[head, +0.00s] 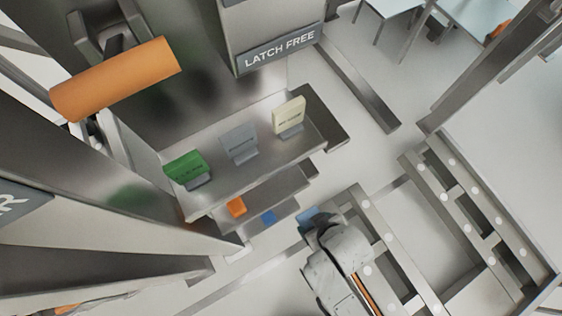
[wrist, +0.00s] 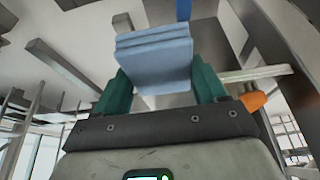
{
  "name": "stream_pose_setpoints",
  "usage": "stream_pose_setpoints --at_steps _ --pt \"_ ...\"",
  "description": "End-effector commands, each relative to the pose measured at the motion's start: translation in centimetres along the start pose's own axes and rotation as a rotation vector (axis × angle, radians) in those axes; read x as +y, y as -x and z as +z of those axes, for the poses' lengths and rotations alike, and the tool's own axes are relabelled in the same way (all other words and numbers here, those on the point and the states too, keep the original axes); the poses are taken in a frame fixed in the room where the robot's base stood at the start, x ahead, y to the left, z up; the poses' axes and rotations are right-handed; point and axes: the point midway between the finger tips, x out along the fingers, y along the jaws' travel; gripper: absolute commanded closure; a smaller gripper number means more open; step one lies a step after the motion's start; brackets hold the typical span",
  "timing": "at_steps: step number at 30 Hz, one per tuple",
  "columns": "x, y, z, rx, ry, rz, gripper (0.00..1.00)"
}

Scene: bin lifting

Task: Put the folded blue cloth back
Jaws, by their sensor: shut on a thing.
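The folded blue cloth (wrist: 155,58) is light blue and layered. It sits between the two teal fingers of my gripper (wrist: 163,88) in the wrist view, and the gripper is shut on it. In the head view a small part of the cloth (head: 308,216) shows just beyond my gripper (head: 318,226), held to the right of the lower shelf. My wrist hides most of the cloth and the fingers there.
A metal shelf (head: 215,190) carries green (head: 187,166), grey (head: 239,142) and cream (head: 289,115) cards. Below it, a lower ledge (head: 285,185) has small orange (head: 237,207) and blue (head: 268,217) pieces nearby. A metal frame (head: 390,235) stands close on the right.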

Motion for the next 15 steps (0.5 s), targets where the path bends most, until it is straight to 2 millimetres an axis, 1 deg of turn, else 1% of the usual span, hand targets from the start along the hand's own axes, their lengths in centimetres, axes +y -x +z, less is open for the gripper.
stream_pose_setpoints --at_steps 2,5,15 --pt "-0.2 0.0 0.1 0.0 0.01 -0.004 0.57" --pt "-0.3 -0.6 -1.1 0.005 0.014 -0.006 0.57" --pt "-0.4 -3.7 -8.7 0.005 0.012 -0.005 0.57"
